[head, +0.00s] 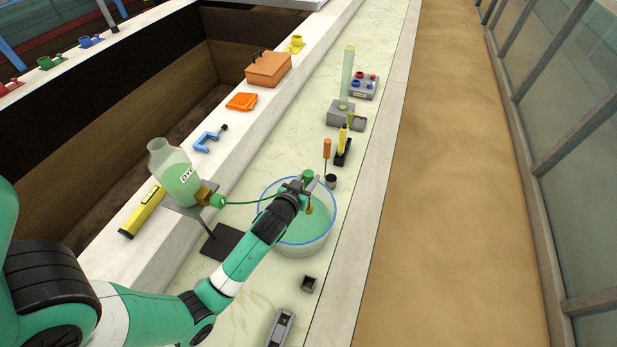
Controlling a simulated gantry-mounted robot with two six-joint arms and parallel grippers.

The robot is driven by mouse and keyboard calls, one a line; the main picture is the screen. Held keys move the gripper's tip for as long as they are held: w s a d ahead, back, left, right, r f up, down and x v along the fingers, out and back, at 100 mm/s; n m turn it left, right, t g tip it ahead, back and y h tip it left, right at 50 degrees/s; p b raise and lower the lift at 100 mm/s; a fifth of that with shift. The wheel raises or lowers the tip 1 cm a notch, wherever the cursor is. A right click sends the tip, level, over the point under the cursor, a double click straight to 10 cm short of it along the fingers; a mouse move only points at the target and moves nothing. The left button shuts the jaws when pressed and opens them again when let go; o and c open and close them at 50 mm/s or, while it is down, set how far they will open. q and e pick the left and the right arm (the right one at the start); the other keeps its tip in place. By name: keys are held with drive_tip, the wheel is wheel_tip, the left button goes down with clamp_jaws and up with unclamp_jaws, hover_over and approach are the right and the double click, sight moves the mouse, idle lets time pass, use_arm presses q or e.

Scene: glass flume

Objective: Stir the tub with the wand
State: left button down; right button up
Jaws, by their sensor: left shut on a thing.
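The tub (290,246) is a clear round basin with a blue rim, holding green liquid, on the pale bench. My left gripper (306,190) is over the tub's far side, pointing across it. It is shut on the wand (308,175), whose green top shows above the jaws. A small brownish part shows just below the jaws, within the tub's outline. I cannot tell how deep the wand's lower end sits in the liquid. My right gripper is not in view.
A bottle (178,172) on a stand has a thin green hose running towards the tub. An orange-handled tool (327,148) stands close behind the tub, near a yellow tool (342,139). A small dark cup (309,284) and a grey device (280,328) lie in front.

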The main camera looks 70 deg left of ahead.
use_arm(q)
wheel_tip(320, 180, down, 15)
drive_tip(key=b, duration=1.2)
drive_tip(key=shift+r, duration=0.1)
